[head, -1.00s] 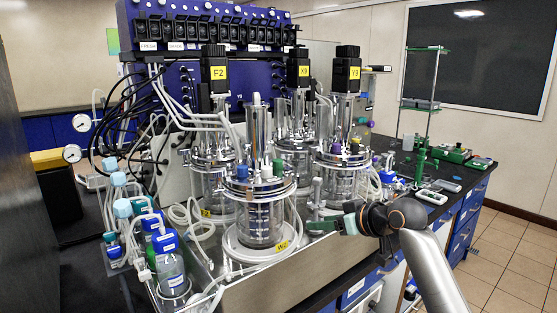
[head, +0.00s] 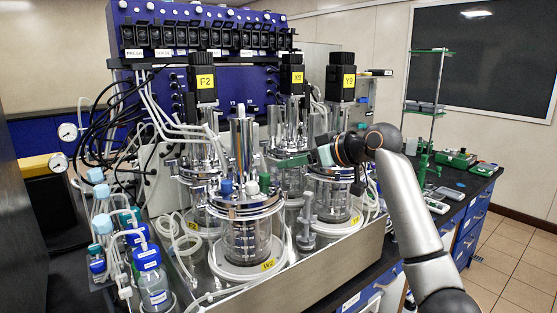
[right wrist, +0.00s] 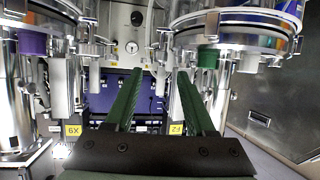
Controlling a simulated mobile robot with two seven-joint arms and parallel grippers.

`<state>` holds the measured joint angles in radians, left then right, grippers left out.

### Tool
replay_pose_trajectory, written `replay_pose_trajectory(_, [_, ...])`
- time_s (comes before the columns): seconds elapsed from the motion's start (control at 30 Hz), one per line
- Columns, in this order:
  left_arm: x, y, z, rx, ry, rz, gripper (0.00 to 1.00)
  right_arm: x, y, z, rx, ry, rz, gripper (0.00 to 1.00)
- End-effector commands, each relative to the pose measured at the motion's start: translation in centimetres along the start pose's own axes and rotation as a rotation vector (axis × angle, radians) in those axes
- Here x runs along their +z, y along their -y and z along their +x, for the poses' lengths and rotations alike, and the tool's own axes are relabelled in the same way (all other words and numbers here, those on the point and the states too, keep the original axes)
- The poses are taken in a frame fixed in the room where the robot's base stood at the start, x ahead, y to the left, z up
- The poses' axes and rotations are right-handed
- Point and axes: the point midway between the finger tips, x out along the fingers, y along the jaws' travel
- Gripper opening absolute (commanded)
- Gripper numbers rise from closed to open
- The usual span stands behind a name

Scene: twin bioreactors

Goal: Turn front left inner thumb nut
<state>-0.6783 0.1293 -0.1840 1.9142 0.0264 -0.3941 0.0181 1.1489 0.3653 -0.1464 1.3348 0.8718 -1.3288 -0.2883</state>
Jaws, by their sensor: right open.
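My right gripper (head: 282,163) comes in from the right in the head view, above the gap between the front vessel (head: 246,236) and the right vessel (head: 333,205). In the right wrist view, which looks upside down, its two green fingers (right wrist: 155,78) are apart with nothing between them. A green cap (right wrist: 208,58) of one vessel head and a purple cap (right wrist: 32,43) of another flank the fingers. The front vessel's steel head plate (head: 244,203) carries blue and white caps. The front left inner thumb nut is too small to tell apart. My left gripper is out of view.
Motors with yellow labels (head: 203,83) stand on the rear vessels. Tubing and blue-capped bottles (head: 150,275) crowd the left. A metal tray wall (head: 330,265) runs along the front. The bench at right holds a green stand (head: 428,120).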

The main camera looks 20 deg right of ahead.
Motion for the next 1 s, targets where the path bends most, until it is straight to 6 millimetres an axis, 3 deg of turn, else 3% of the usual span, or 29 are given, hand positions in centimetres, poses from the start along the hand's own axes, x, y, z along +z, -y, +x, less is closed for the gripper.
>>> replay_pose_trajectory(0.1, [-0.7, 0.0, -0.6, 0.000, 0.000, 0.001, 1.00, -0.3, 0.1, 2.3, -0.003, 0.001, 0.002, 0.55])
replay_pose_trajectory(0.3, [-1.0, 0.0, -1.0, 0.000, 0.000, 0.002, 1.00, -0.2, 0.1, 4.7, -0.002, 0.000, 0.001, 0.55])
replay_pose_trajectory(0.73, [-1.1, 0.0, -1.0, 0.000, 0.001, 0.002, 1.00, 0.0, 0.0, 5.5, 0.000, -0.001, -0.002, 0.55])
replay_pose_trajectory(1.0, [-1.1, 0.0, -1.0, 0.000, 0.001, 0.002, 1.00, 0.0, 0.0, 5.5, 0.001, -0.001, -0.001, 0.26])
